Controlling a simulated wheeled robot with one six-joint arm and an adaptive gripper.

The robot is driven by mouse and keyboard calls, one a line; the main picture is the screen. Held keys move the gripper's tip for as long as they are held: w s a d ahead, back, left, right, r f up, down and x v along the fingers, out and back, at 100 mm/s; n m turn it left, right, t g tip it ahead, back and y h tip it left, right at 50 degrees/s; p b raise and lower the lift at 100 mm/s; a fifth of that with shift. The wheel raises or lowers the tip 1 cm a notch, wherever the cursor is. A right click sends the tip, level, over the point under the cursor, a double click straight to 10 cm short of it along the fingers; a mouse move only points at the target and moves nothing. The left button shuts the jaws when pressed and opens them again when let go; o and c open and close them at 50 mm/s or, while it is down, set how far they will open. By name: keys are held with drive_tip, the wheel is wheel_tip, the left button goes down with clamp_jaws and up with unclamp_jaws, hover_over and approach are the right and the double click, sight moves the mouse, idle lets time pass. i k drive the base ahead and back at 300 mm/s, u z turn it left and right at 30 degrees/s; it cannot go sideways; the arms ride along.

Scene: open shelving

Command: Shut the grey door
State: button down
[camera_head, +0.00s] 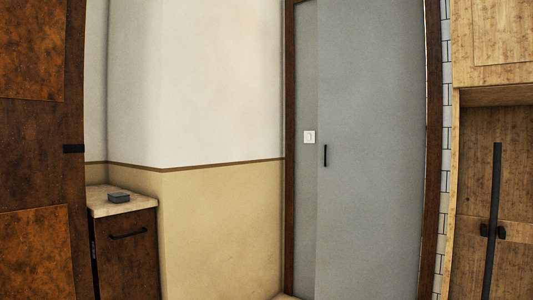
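The grey door (372,150) stands in a dark brown frame (433,150) right of the middle in the head view. It has a small black upright handle (325,155) near its left edge. Between that edge and the left side of the frame is a narrow strip of grey wall with a white switch plate (309,137), so the door appears partly open. Whether it slides or swings cannot be told. The door's lower edge is out of view. My gripper is not in view.
A tall rusty-brown panel (35,150) fills the far left. Wooden cabinetry (495,45) with a long black bar (493,215) stands at the right.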

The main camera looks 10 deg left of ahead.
sight(372, 78)
drive_tip(key=u, duration=0.65)
drive_tip(key=i, duration=0.55)
drive_tip(key=u, duration=0.55)
drive_tip(key=i, duration=1.1)
drive_tip(key=z, duration=0.7)
drive_tip(key=i, duration=0.8)
drive_tip(key=z, duration=0.8)
